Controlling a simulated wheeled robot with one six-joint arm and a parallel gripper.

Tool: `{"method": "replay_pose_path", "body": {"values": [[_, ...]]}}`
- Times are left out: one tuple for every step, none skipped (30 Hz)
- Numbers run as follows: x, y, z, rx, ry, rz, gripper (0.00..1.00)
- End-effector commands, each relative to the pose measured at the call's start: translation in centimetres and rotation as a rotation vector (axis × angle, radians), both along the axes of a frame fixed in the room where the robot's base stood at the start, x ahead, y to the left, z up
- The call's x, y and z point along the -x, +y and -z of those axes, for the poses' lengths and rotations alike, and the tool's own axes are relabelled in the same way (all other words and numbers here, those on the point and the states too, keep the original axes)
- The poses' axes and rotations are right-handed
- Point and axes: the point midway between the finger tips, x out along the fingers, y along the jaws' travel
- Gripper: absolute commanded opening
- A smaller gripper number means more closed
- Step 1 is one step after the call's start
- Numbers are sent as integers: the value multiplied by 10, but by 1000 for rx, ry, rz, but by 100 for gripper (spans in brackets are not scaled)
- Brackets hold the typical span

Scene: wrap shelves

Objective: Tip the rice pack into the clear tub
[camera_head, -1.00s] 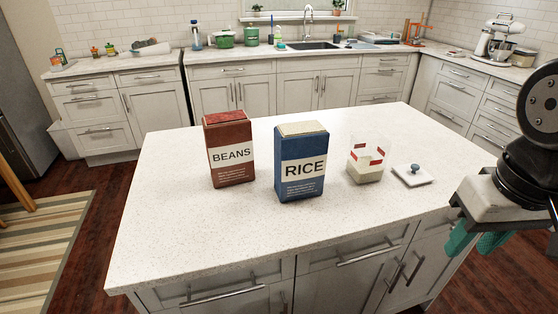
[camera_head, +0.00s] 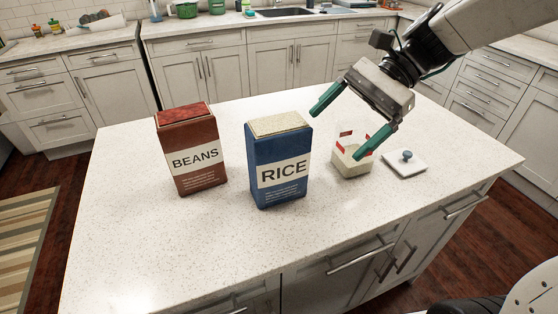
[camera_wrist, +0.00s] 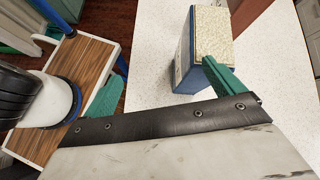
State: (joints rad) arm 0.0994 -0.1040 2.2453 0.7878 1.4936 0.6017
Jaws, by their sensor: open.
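The blue rice pack (camera_head: 279,172) stands upright on the white island, its open top full of rice. It also shows in the wrist view (camera_wrist: 185,58), near one fingertip. The clear tub (camera_head: 350,163) with red marks stands to its right, with pale contents in its lower part. My gripper (camera_head: 336,128) is open and empty. It hangs above and to the right of the rice pack, one finger near the pack's top and the other in front of the tub, hiding part of it. I cannot tell whether a finger touches the tub.
A red-brown beans pack (camera_head: 190,150) stands upright left of the rice pack. The island's (camera_head: 150,255) front and left are clear. A sink counter runs behind.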

Motion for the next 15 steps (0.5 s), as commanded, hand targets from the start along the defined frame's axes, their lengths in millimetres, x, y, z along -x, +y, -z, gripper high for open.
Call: {"method": "replay_pose_path", "body": {"values": [[-15,3,1,-41,64,41,94],[-22,6,1,-65,98,64,94],[-32,8,1,-94,139,93,94],[-38,10,1,-113,170,112,94],[-44,11,0,-132,195,128,94],[-51,12,0,-152,224,147,94],[-55,13,1,-166,245,160,94],[-59,13,0,-177,263,171,94],[-63,14,1,-190,281,182,94],[-66,14,1,-198,292,188,94],[-68,15,0,-205,301,194,94],[-69,16,1,-210,308,198,94],[-69,18,2,-212,313,199,94],[-68,21,3,-211,317,194,94],[-67,25,4,-211,319,191,94]]}}
